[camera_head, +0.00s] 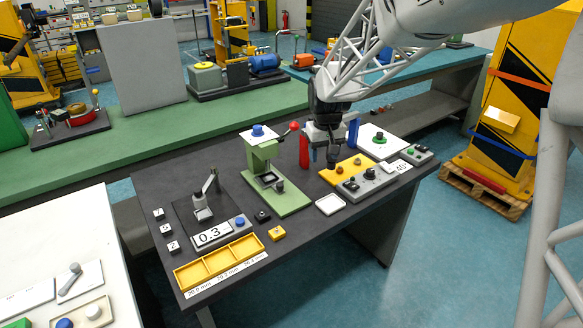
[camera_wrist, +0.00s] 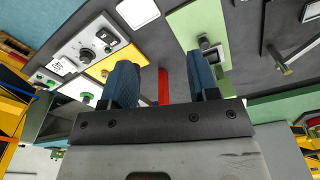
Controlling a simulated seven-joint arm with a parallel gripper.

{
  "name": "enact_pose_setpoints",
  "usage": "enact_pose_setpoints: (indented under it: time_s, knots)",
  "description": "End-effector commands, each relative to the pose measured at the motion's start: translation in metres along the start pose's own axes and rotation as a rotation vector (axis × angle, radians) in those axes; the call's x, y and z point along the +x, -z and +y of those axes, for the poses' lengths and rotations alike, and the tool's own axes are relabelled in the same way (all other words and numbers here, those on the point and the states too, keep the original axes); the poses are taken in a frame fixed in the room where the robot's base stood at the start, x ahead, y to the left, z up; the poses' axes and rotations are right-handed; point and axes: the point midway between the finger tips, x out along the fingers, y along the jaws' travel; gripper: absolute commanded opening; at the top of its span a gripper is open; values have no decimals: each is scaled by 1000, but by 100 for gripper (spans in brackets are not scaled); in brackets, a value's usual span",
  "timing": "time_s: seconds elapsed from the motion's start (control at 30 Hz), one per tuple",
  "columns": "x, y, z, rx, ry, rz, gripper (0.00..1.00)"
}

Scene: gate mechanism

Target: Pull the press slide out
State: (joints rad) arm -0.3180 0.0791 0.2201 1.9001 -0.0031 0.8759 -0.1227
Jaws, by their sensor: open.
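The green press (camera_head: 262,158) stands on a light green base plate on the dark table, with a blue knob on top and a red-balled lever. A small slide frame (camera_head: 267,180) with a dark knob sits low at its front. In the wrist view the press base (camera_wrist: 190,25) is at upper right, with a dark square part (camera_wrist: 208,46) on it, partly hidden by a finger. My gripper (camera_head: 333,145) is above the table, right of the press and apart from the slide. Its blue fingers (camera_wrist: 163,82) are open, with nothing held between them.
A red upright object (camera_head: 304,152) stands between press and gripper; it shows beyond the fingers in the wrist view (camera_wrist: 163,88). A yellow plate (camera_head: 346,171), grey control box (camera_head: 366,184) and white tray (camera_head: 330,205) lie nearby. A 0.3 display (camera_head: 212,235) and yellow bins (camera_head: 220,262) are left.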

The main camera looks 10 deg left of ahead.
Motion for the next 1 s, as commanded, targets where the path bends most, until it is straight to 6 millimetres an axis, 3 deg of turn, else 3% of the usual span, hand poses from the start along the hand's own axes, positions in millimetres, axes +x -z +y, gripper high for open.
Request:
enact_pose_setpoints:
  time_s: [0.2, 0.5, 0.8, 1.0]
  knots:
    - [41, 49, -26, -59, 6, -22, 55]
    - [99, 106, -65, -132, 13, -48, 55]
    - [140, 137, -92, -178, 16, -63, 55]
    - [146, 142, -97, -185, 17, -64, 55]
